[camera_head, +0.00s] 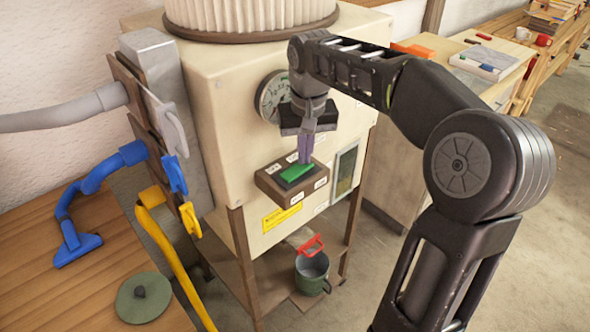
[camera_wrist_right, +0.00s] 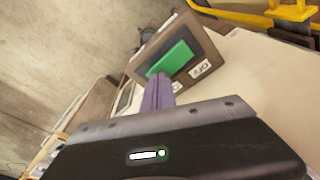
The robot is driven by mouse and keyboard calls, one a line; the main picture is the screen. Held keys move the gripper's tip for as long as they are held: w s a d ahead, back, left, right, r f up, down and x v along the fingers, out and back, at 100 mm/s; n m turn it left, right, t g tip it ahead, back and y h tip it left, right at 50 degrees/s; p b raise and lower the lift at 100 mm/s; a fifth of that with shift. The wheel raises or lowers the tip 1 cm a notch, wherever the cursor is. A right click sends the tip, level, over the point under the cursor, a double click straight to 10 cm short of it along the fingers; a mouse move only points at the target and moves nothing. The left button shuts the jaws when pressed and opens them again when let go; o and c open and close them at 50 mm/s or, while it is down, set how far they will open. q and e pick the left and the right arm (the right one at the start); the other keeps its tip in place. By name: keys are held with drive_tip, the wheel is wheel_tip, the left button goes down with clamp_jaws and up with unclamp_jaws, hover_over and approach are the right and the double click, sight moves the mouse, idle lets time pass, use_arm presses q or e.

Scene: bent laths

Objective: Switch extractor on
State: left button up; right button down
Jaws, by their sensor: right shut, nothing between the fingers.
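The extractor (camera_head: 232,95) is a cream cabinet on wooden legs, with a pleated filter drum on top. A brown switch box (camera_head: 268,188) with white labels sticks out from its front. A green rocker (camera_head: 297,172) sits on the box's top face. My right gripper (camera_head: 305,160) is shut and empty, pointing down with its purple fingertips at or just above the rocker; I cannot tell whether they touch. In the right wrist view the fingers (camera_wrist_right: 158,90) reach toward the green rocker (camera_wrist_right: 172,59) on the switch box (camera_wrist_right: 206,46). My left gripper is not in view.
A round gauge (camera_head: 270,97) is behind my right gripper. Grey, blue and yellow hoses (camera_head: 165,245) with gate levers stand at the left. A green pot (camera_head: 312,274) with a red handle piece is below. A wooden table (camera_head: 100,285) fills the lower left.

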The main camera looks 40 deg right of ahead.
drive_tip(key=shift+f, duration=0.25)
drive_tip(key=shift+r, duration=0.15)
wheel_tip(320, 180, up, 5)
drive_tip(key=p, duration=0.4)
drive_tip(key=shift+r+p, duration=0.5)
drive_tip(key=shift+r, duration=0.4)
